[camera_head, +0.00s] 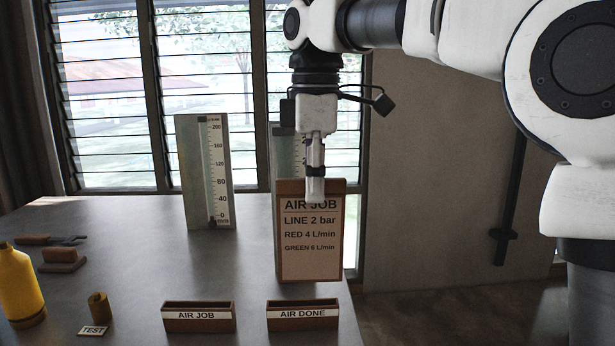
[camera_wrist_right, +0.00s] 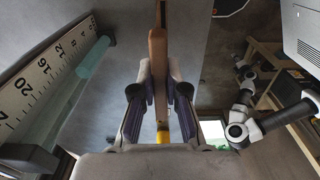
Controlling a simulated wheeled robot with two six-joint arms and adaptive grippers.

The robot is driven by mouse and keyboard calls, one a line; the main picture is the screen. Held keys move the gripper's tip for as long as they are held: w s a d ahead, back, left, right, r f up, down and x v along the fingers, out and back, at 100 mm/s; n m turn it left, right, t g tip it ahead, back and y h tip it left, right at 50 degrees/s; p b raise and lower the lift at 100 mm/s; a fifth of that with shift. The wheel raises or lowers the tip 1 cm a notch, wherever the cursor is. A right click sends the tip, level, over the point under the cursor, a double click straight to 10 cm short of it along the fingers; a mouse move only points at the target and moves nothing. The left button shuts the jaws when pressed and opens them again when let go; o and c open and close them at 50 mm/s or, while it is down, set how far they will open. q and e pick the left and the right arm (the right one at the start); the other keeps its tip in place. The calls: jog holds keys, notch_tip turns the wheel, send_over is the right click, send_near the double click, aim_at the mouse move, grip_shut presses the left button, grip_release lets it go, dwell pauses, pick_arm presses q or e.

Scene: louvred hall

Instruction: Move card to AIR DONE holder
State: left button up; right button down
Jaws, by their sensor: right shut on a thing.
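The card (camera_head: 311,240) is a brown board with a white sheet reading AIR JOB, LINE 2 bar, RED 4 L/min, GREEN 6 L/min. My right gripper (camera_head: 315,190) points down and is shut on its top edge; the card hangs upright. The right wrist view shows the card edge-on (camera_wrist_right: 158,50) between the fingers (camera_wrist_right: 160,95). In the head view, the card's lower edge appears just above the AIR DONE holder (camera_head: 303,326), apart from it. The AIR JOB holder (camera_head: 198,328) stands left of it; no card shows in it. My left gripper is not seen.
A flow gauge (camera_head: 205,172) stands at the back of the table (camera_head: 130,235); a second (camera_head: 284,150) is partly hidden behind the card. A yellow bottle (camera_head: 18,285), a brass cylinder (camera_head: 98,306), a TEST tag (camera_head: 93,331) and pliers (camera_head: 50,240) lie left. The table's right edge is close.

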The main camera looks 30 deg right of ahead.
jog(key=shift+w+f, duration=0.15)
jog(key=shift+f, duration=0.5)
jog(key=shift+w+a+b, duration=0.2)
jog(key=shift+a+b, duration=0.2)
jog(key=shift+a, duration=0.7)
jog(key=shift+s+d+f+b, duration=0.3)
jog(key=shift+d+b, duration=0.15)
jog(key=shift+d, duration=0.15)
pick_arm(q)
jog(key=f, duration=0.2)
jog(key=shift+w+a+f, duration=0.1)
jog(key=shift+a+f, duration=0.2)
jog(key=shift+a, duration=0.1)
pick_arm(e)
jog(key=shift+w, duration=0.1)
jog(key=shift+a, duration=0.15)
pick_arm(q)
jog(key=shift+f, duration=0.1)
